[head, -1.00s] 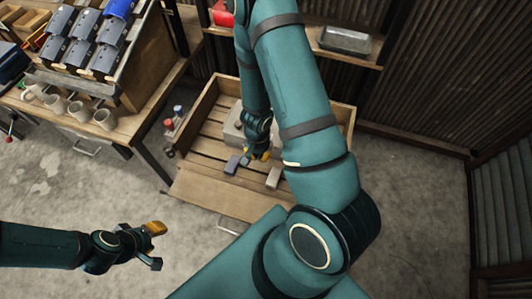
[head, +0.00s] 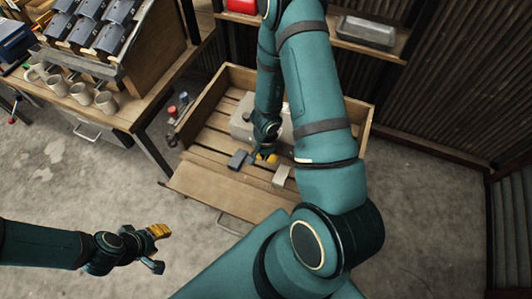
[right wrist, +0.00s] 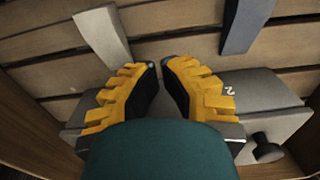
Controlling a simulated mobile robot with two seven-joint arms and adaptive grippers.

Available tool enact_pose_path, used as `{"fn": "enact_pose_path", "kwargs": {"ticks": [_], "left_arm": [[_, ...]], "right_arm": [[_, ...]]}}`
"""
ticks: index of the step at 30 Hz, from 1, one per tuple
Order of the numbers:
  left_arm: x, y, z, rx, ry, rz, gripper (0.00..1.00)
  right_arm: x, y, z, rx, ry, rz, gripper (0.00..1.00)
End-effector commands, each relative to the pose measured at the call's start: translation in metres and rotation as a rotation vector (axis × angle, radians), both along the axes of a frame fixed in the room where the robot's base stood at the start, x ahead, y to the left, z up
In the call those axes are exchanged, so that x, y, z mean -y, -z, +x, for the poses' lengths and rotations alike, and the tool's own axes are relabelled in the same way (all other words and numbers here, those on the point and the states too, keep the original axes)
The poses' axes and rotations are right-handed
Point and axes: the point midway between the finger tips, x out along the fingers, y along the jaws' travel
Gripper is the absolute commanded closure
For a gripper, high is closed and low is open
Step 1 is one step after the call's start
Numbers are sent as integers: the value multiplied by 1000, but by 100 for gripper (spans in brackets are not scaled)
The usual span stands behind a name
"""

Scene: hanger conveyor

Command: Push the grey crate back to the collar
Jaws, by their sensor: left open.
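The grey crate (head: 243,121) is a light grey box inside the wooden collar (head: 192,121), toward its far side, partly hidden by my right arm. In the right wrist view the grey crate (right wrist: 262,92) lies under my fingers, with a black knob at its right. My right gripper (head: 265,156) is inside the collar, at the crate's near side. In the wrist view its yellow fingers (right wrist: 160,66) point toward the slats with a narrow gap between the tips; nothing shows between them. Contact with the crate is unclear. My left gripper (head: 158,249) is open and empty above the floor.
A dark grey block (head: 238,159) and a pale block (head: 281,176) lie on the slats near my right gripper. A workbench (head: 126,108) with mugs stands left. A shelf (head: 375,47) with a grey tin (head: 367,32) is behind. Floor at lower left is clear.

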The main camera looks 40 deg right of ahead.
Motion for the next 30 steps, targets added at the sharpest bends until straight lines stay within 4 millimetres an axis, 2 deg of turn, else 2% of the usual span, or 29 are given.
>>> {"fn": "enact_pose_path", "kwargs": {"ticks": [4,9,26,30], "left_arm": [[0,-19,-2,-5,1,-1,59],[1,-30,-5,-11,2,-3,59],[1,-34,-6,-15,3,-3,59],[0,-45,-4,-9,-2,-2,59]], "right_arm": [[17,-3,9,0,0,-1,100],[28,-2,15,-1,-2,0,100],[36,1,19,1,0,0,100],[42,-2,22,2,2,-1,100]]}}
